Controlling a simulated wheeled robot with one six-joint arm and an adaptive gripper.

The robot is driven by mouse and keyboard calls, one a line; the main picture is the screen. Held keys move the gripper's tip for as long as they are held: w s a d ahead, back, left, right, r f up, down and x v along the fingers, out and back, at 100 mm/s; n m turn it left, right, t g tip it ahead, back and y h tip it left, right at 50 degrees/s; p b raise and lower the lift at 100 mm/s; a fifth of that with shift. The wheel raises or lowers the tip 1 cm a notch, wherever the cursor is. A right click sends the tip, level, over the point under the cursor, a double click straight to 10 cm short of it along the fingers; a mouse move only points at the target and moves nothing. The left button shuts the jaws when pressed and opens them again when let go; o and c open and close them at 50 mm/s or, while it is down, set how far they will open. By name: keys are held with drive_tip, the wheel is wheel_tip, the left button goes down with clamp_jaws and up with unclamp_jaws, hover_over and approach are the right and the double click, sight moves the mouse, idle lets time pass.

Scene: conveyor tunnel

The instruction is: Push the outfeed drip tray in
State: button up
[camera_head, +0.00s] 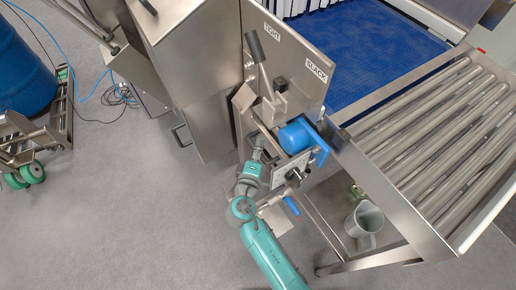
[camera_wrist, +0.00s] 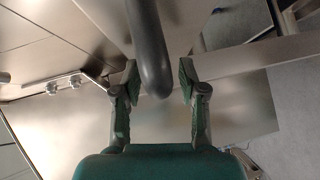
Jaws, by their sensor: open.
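I cannot surely pick out the outfeed drip tray. A flat steel plate (camera_head: 275,215) shows low beside my teal arm, below the belt mechanism, and may be part of it. In the wrist view a broad flat steel sheet (camera_wrist: 160,121) lies beyond my fingers. My gripper (camera_wrist: 156,82) is open, its two green-padded fingers apart. A dark grey rounded bar (camera_wrist: 149,45) comes down from the top edge between the fingers, with space on both sides. In the head view my gripper (camera_head: 257,146) is small and partly hidden at the steel mechanism.
A lever (camera_head: 262,60) stands by the TIGHT and SLACK labels. A blue cylinder (camera_head: 297,137) and blue handle (camera_head: 291,205) are close to my arm. The roller conveyor (camera_head: 440,130) is right, with a grey jug (camera_head: 364,220) below.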

drive_tip(key=shift+s, duration=0.15)
drive_tip(key=v, duration=1.1)
drive_tip(key=shift+s, duration=0.35)
